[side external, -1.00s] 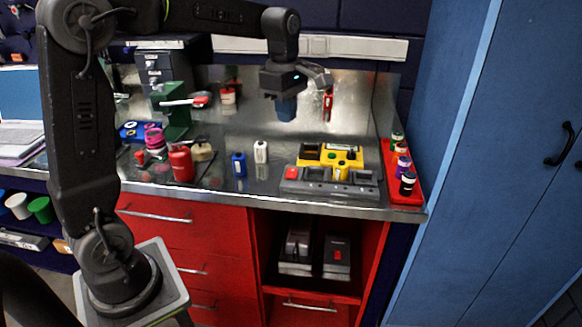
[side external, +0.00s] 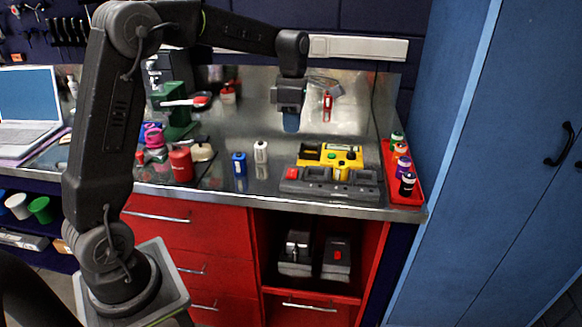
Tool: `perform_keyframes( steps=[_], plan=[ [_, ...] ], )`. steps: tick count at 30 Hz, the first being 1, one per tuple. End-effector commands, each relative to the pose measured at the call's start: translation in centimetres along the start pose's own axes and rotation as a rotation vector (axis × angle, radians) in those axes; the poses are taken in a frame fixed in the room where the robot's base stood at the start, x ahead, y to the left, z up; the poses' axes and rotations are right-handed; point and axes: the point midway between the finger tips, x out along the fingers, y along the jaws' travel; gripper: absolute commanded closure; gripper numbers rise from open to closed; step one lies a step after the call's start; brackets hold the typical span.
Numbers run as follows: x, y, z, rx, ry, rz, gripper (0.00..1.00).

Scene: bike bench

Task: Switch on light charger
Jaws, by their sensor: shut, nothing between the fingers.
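A dark grey bench unit with slots (side external: 332,188) sits near the front edge of the steel worktop, with a red switch (side external: 291,173) at its left end. A yellow unit with coloured buttons (side external: 330,156) stands just behind it. I cannot tell for certain which of these is the light charger, or whether its switch is on. My gripper (side external: 291,123) points down, shut and empty, in the air above the worktop, up and to the left of the yellow unit. It touches nothing that I can see.
A blue bottle (side external: 239,165) and a white bottle (side external: 261,152) stand left of the grey unit. A red tray (side external: 408,196) with several small bottles is at the right. Two devices, one with a red switch (side external: 337,256), sit on the open shelf below. A tall blue cabinet (side external: 490,170) borders the right.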

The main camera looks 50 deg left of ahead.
Motion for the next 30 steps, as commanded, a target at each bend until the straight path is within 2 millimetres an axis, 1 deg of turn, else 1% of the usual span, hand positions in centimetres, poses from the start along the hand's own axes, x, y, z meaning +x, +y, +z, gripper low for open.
perform_keyframes(
  steps=[1, 9, 12, 15, 18, 21, 30],
  plan=[
    [1.1, -0.1, 0.0, 0.001, 0.003, -0.005, 1.00],
    [6.7, -0.1, 0.0, 0.001, 0.002, -0.004, 1.00],
    [8.5, -0.1, 0.0, 0.001, 0.002, -0.004, 1.00],
    [9.9, -0.1, 0.0, 0.002, 0.001, -0.001, 1.00],
    [10.9, 0.0, 0.0, 0.002, 0.000, 0.000, 1.00],
    [11.4, 0.0, 0.0, 0.002, 0.000, 0.001, 1.00],
    [11.6, 0.0, 0.0, 0.002, -0.001, 0.003, 1.00]
  ],
)
